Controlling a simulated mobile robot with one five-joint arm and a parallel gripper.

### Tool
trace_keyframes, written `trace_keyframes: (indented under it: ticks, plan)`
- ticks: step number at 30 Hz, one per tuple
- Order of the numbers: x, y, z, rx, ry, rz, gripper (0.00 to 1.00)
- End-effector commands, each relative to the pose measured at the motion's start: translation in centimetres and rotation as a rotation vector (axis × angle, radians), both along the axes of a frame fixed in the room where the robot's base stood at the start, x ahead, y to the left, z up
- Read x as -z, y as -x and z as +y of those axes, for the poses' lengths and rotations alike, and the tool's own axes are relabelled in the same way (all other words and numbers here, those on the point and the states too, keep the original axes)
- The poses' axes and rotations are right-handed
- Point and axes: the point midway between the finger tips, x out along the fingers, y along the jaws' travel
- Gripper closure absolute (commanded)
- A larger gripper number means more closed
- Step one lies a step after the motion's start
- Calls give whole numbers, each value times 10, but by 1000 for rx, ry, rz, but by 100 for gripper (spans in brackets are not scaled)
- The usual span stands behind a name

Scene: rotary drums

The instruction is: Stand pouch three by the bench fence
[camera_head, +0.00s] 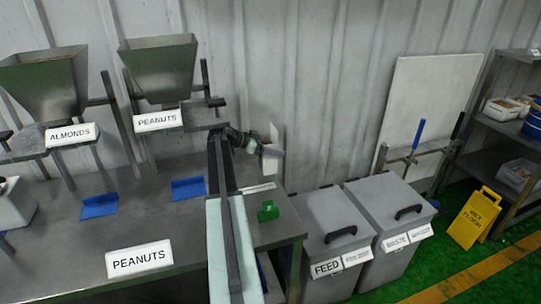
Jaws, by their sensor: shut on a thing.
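My arm reaches forward over the steel bench (200,235). My gripper (268,150) is above the bench's far right corner, shut on a pale, flat, upright thing (274,136). This looks like a pouch, but its face is partly hidden by the jaws and I cannot read a number on it. It appears held clear of the bench top. Two low blue angled pieces (98,206) and (187,188) sit on the bench; I cannot tell whether either is the fence.
A green object (268,211) and a white strip (258,188) lie near the bench's right end. Hoppers marked almonds (45,85) and peanuts (160,65) stand behind. Grey lidded bins (330,225) and (390,205) and a yellow floor sign (474,218) are at right.

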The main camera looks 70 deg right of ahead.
Motion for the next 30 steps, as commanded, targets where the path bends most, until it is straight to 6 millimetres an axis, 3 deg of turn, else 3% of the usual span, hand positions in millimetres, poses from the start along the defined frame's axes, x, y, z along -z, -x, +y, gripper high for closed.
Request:
trace_keyframes:
  ticks: [8,12,15,22,30]
  plan:
    - [1,-11,-9,-1,1,1,91]
    - [30,-11,-9,0,1,1,91]
    - [41,-11,-9,-1,0,1,91]
    - [36,-11,-9,-1,0,1,91]
    - [45,-12,-8,-2,1,1,91]
